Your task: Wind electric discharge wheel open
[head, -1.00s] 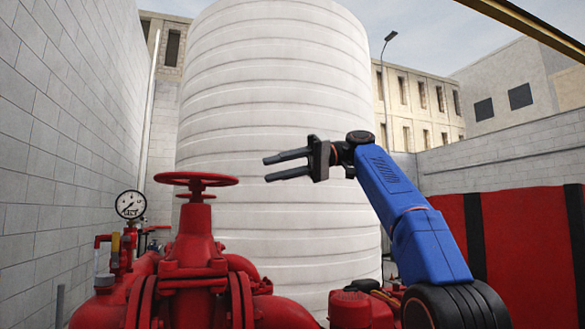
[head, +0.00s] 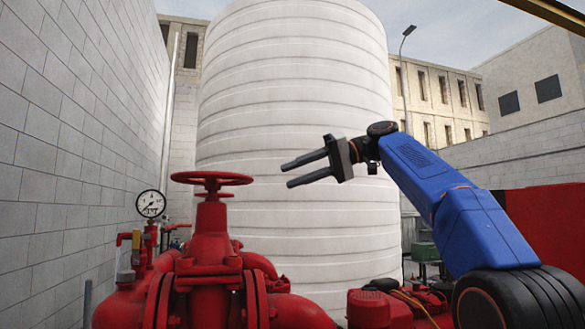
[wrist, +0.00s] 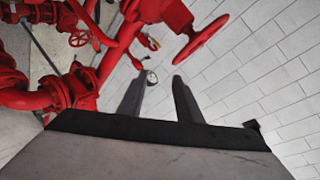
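The red discharge wheel (head: 211,179) tops a red valve (head: 209,245) at the left front in the head view. In the wrist view the large red wheel at upper right (wrist: 202,38) appears to be the same one. My gripper (head: 303,171) is open and empty. Its two dark fingers point left, to the right of the wheel and at about its height in the head view, with a gap between them. In the wrist view the fingers (wrist: 158,82) stand apart with nothing between them, below and left of the wheel.
A pressure gauge (head: 150,204) stands left of the valve, near the grey block wall (head: 70,130). A large white tank (head: 295,110) rises behind. Red pipework (wrist: 60,95) and a smaller red handwheel (wrist: 82,38) show in the wrist view. A red pump part (head: 370,308) sits at lower right.

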